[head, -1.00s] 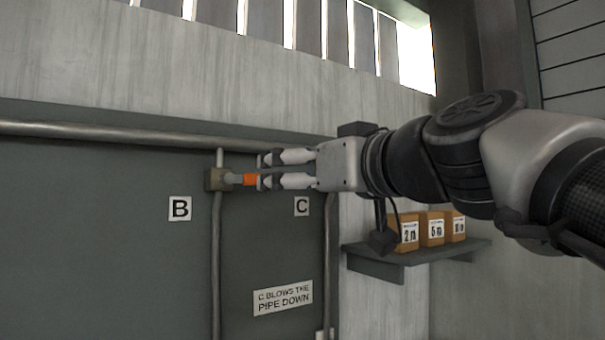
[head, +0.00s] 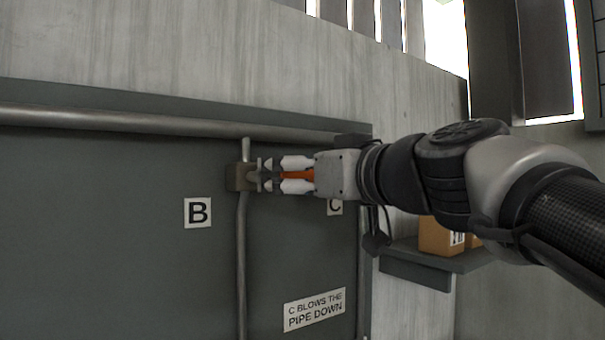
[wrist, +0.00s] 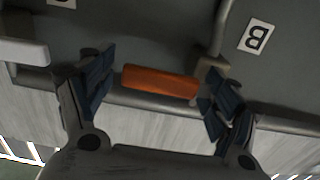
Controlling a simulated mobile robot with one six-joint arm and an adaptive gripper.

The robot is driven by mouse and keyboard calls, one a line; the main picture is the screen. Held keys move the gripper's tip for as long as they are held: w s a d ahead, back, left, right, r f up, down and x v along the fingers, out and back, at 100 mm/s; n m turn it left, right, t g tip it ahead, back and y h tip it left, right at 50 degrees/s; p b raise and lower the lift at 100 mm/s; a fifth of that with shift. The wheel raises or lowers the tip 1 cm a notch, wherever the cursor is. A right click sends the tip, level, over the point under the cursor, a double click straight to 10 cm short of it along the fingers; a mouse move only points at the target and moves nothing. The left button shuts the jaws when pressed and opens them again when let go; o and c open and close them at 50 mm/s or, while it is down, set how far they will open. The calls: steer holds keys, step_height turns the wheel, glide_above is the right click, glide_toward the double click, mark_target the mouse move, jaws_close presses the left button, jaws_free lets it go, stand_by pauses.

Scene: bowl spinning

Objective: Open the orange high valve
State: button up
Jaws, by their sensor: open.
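The valve's orange handle (head: 298,174) lies between the two fingers of my gripper (head: 268,175) in the head view, reaching back toward the palm. Its grey-brown body (head: 240,177) sits on the vertical pipe, just left of the fingertips. In the wrist view the orange handle (wrist: 160,82) lies crosswise between the spread dark fingers of my gripper (wrist: 160,77). Its right end meets the valve body (wrist: 212,70) near the right finger. The gripper is open. A gap shows at the handle's left end; I cannot tell whether the right finger touches it.
The valve is on a dark grey panel (head: 120,260) with a "B" label (head: 198,212), a partly hidden "C" label (head: 335,207) and a "C blows the pipe down" sign (head: 314,309). A horizontal pipe (head: 120,121) runs above. A shelf (head: 425,264) with boxes (head: 440,237) stands right.

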steer(key=c, duration=1.5)
steer(key=shift+f, duration=0.15)
steer(key=shift+s+a+f+m+b, duration=0.6)
steer(key=shift+a+f+m+b, duration=0.3)
steer(key=shift+m, duration=2.1)
steer(key=shift+s+a+f+m+b, duration=0.7)
steer(key=shift+f+m, duration=0.45)
steer(key=shift+m, duration=1.85)
steer(key=shift+s+a+f+m+b, duration=0.45)
steer(key=shift+a+f+m+b, duration=0.4)
steer(key=shift+m, duration=2.15)
steer(key=shift+a+f, duration=0.15)
steer(key=shift+f, duration=0.05)
steer(key=o, duration=1.5)
